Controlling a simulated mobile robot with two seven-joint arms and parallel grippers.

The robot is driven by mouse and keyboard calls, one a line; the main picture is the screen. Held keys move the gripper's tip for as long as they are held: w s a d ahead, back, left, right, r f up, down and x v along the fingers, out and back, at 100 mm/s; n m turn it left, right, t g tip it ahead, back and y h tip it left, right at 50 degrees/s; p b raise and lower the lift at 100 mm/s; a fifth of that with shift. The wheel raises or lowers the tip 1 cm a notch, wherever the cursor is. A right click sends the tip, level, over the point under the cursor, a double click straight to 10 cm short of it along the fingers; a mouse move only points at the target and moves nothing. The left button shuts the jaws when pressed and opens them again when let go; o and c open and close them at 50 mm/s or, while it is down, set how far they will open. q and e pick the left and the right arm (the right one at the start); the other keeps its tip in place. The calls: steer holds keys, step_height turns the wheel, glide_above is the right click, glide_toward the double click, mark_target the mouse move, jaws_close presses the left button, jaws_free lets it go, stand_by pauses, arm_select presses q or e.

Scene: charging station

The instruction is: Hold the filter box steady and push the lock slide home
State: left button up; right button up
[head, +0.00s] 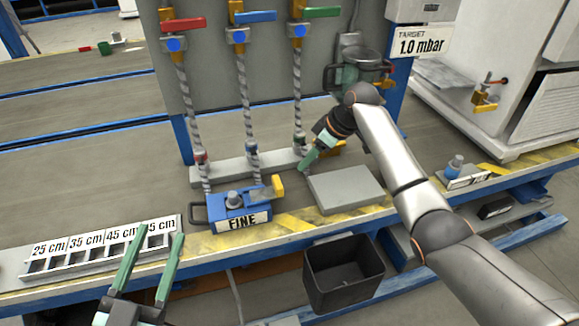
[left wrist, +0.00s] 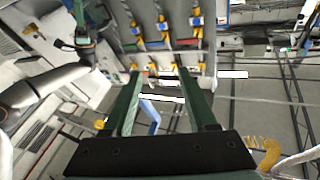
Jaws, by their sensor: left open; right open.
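The filter box (head: 226,209) is a blue block labelled FINE, with a dark handle on its left, standing near the bench's front edge. A yellow piece (head: 278,187), which looks like the lock slide, sticks out at its upper right. My left gripper (head: 157,240) is open and empty, in front of the bench and left of the box, apart from it. Its two green fingers also frame the left wrist view (left wrist: 160,85). My right gripper (head: 307,161) is above the bench, right of and behind the box, apart from it; its finger gap is hard to see.
A slotted rack with length labels (head: 100,246) lies at the left. A grey plate (head: 346,190) lies right of the box. Several hoses hang from coloured valves behind the box. A black bin (head: 343,275) stands below the front edge.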

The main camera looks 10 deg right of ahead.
arm_select(q)
steer(key=n+g+y, duration=0.3)
steer(key=n+g, duration=0.2)
steer(key=n, duration=1)
glide_toward(190, 207)
steer(key=s, duration=0.2)
steer(key=shift+s, duration=0.35)
steer(key=shift+w+a+f+n+y, duration=0.1)
steer(key=shift+w+f+n+y, duration=0.15)
steer(key=shift+w, duration=0.2)
steer(key=x, duration=0.9)
steer(key=shift+w+r, duration=0.2)
steer(key=shift+w, duration=0.15)
steer(key=shift+w+f, duration=0.15)
steer(key=shift+w, duration=0.45)
steer(key=shift+w+d+f, duration=0.1)
steer(key=shift+w+d, duration=0.25)
steer(key=shift+w, duration=0.05)
